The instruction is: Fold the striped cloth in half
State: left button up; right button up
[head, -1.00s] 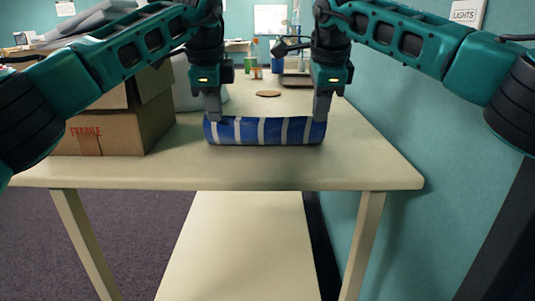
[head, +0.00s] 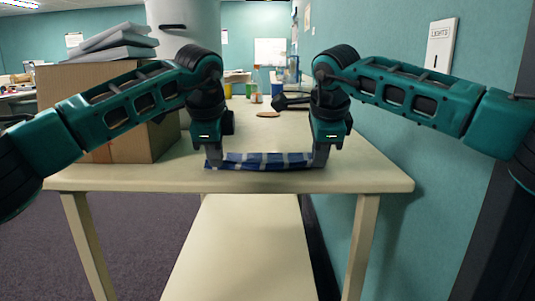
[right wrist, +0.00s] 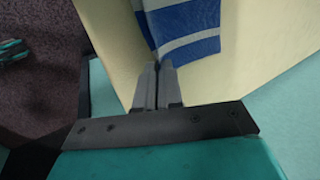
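The blue cloth with white stripes (head: 265,160) lies low over the near part of the table, stretched between my two grippers and sagging slightly in the middle. My left gripper (head: 214,160) is at its left end, its fingers shut on the cloth. My right gripper (head: 319,157) is at its right end. In the right wrist view, the right fingers (right wrist: 158,75) are close together with a cloth corner between their tips. The cloth (right wrist: 183,28) extends from there over the pale tabletop. How its layers lie is hard to tell from the head view.
The pale table (head: 350,180) has its front edge just nearer than the cloth. A cardboard box (head: 110,145) stands on the left with grey folders (head: 115,42) on top. A round brown disc (head: 268,114) and several coloured containers (head: 238,90) stand farther back. A wall runs along the right.

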pick_arm(q)
jog(key=o, duration=0.7)
pick_arm(e)
jog(key=o, duration=0.7)
pick_arm(q)
jog(key=shift+o, duration=0.2)
jog(key=shift+s+r, duration=0.15)
jog(key=shift+r, duration=0.3)
pick_arm(e)
jog(key=shift+o, duration=0.2)
jog(key=shift+s+r, duration=0.15)
jog(key=shift+r, duration=0.35)
pick_arm(q)
jog(key=s+v, duration=0.1)
jog(key=v, duration=0.8)
jog(key=shift+s, duration=0.45)
pick_arm(e)
jog(key=s+v, duration=0.1)
jog(key=v, duration=0.8)
jog(key=shift+s, duration=0.45)
jog(key=shift+f, duration=0.1)
